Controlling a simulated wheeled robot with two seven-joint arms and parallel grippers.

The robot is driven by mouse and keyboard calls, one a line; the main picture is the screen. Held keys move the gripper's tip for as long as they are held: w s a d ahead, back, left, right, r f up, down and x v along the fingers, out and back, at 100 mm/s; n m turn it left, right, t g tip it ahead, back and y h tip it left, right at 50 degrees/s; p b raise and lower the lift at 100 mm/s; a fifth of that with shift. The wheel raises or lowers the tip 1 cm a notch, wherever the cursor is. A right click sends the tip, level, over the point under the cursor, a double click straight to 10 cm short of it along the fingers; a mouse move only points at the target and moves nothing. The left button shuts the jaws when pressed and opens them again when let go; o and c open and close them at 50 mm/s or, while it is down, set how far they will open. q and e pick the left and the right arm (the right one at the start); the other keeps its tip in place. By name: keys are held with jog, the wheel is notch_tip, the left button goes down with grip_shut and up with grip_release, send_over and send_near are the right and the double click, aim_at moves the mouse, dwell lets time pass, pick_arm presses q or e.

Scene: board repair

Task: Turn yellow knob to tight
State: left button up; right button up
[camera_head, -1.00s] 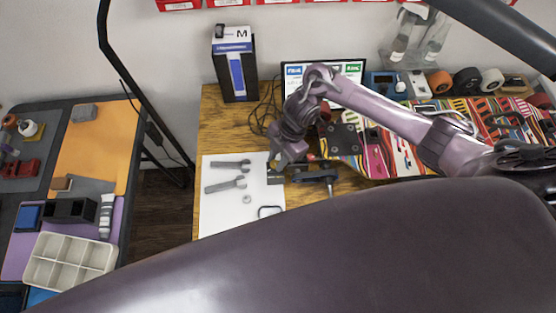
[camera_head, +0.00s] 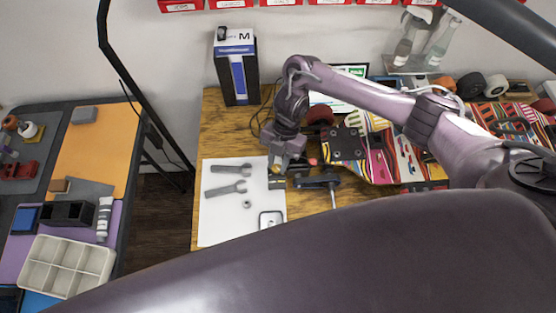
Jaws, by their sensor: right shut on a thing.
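My right gripper (camera_head: 277,166) reaches down at the right edge of a white sheet, in the middle of the view. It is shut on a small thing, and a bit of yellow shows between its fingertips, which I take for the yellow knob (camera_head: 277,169). The fingers hide most of the knob, so how far it is turned does not show. A dark metal skateboard truck (camera_head: 320,181) lies just right of the gripper. My left gripper is not in view.
The white sheet (camera_head: 225,222) holds two grey wrenches (camera_head: 228,188), a small nut (camera_head: 247,204) and a square-framed piece (camera_head: 270,219). A colourful skateboard deck (camera_head: 385,155) lies to the right. A tall box (camera_head: 236,72) stands behind. The sheet's lower left is clear.

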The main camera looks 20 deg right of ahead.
jog(key=shift+w, duration=0.1)
jog(key=o, duration=1)
jog(key=shift+p+v, duration=0.3)
jog(key=shift+v, duration=3.6)
jog(key=shift+a, duration=0.1)
